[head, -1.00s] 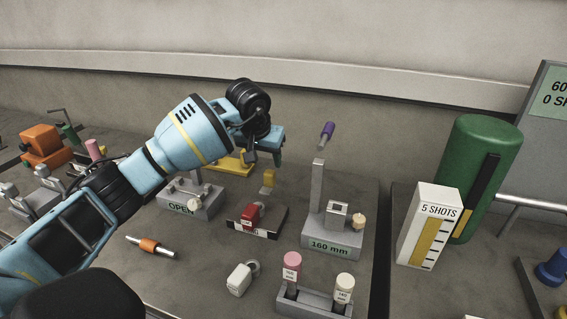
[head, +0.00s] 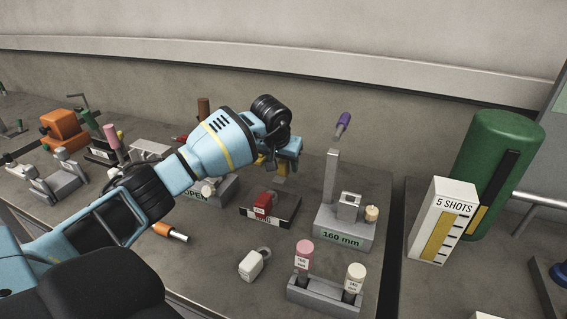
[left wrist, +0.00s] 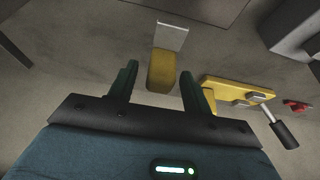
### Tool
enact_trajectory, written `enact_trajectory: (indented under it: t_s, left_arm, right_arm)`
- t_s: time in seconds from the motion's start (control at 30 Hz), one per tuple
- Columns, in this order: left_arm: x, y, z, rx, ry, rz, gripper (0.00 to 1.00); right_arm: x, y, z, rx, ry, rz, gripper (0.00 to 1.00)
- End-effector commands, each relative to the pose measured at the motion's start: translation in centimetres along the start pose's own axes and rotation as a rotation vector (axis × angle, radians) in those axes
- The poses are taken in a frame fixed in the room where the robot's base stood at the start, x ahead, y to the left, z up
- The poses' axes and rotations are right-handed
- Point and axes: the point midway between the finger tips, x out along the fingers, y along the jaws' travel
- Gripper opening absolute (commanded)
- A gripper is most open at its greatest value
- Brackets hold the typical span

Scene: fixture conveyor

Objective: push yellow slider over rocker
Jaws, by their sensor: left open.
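My left gripper (head: 278,164) is open, pointing down just behind the fixture with the red block. In the left wrist view a yellow block (left wrist: 161,72), which looks like the slider, lies between the two spread fingers, with a pale plate at its far end. I cannot tell whether either finger touches it. In the head view the hand mostly hides this block. A red block (head: 263,203) on a dark base with a white label stands in front of the gripper; it may be the rocker. My right gripper is not in view.
A yellow fixture (left wrist: 238,92) with a black-handled lever is close beside the right finger. The grey 160 mm stand (head: 343,228) with a tall post is to the right. A grey holder (head: 324,297) with pink and cream pegs, and a white padlock-like piece (head: 251,265), are in front.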

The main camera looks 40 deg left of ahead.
Motion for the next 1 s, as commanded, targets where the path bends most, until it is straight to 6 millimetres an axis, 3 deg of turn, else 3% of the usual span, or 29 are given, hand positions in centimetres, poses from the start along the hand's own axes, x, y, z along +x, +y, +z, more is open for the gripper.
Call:
enact_trajectory:
  t_s: [0.23,0.6,0.8,1.0]
  left_arm:
    - [0.0,0.0,0.0,0.0,0.001,0.001,0.48]
    - [0.0,0.0,0.0,-0.001,0.0,0.001,0.0]
    - [-0.1,0.0,0.1,0.0,0.001,0.0,0.0]
    - [-1.2,-0.1,1.7,0.001,0.006,-0.002,0.0]
  right_arm:
    - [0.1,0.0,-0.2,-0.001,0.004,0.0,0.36]
    - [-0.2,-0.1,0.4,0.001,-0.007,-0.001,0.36]
    - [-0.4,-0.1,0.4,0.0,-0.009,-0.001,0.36]
    - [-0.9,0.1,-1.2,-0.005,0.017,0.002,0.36]
